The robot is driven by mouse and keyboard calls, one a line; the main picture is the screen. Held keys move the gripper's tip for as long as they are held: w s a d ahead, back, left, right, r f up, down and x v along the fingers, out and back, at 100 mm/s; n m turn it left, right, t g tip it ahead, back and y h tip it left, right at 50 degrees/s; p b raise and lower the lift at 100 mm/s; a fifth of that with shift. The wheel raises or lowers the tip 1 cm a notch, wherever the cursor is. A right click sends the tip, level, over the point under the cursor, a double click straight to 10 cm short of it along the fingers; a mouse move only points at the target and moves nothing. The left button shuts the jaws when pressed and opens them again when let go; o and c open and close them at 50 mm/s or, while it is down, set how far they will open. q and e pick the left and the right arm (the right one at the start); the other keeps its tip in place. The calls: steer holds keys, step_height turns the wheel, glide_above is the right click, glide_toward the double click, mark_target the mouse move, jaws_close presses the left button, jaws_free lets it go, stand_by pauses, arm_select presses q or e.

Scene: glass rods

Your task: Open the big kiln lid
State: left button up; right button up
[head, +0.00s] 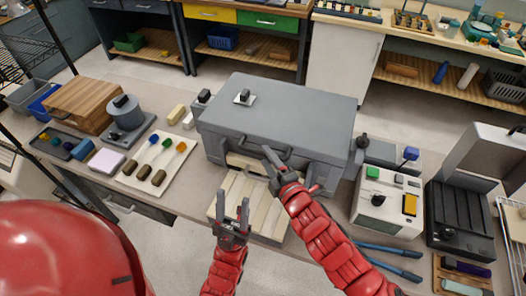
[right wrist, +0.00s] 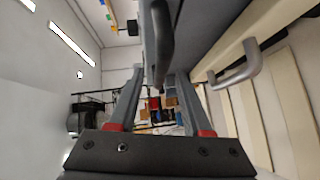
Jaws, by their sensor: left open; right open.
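The big kiln is a grey box (head: 222,146) in the middle of the bench. Its broad flat lid (head: 300,100) lies down on top, with a dark bar handle (head: 262,145) along the front edge. My right gripper (head: 290,172) is open at the kiln's front, close to that handle. In the right wrist view the dark handle (right wrist: 160,45) stands between my two spread fingers (right wrist: 157,100); I cannot tell whether they touch it. My left gripper (head: 232,214) is open and empty, lower down, over the cream slatted tray (head: 262,215) in front of the kiln.
A metal handle (right wrist: 240,66) on the tray side is near my right gripper. Left are a board with coloured rods (head: 150,165), a grey round-topped device (head: 125,113) and a wooden box (head: 82,103). Right are a white control box (head: 385,205), a black tray (head: 458,215) and blue-handled tongs (head: 385,262).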

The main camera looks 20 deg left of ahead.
mark_target(263, 153)
steer(key=shift+p+x, duration=0.35)
steer(key=shift+x, duration=1.35)
jaws_close()
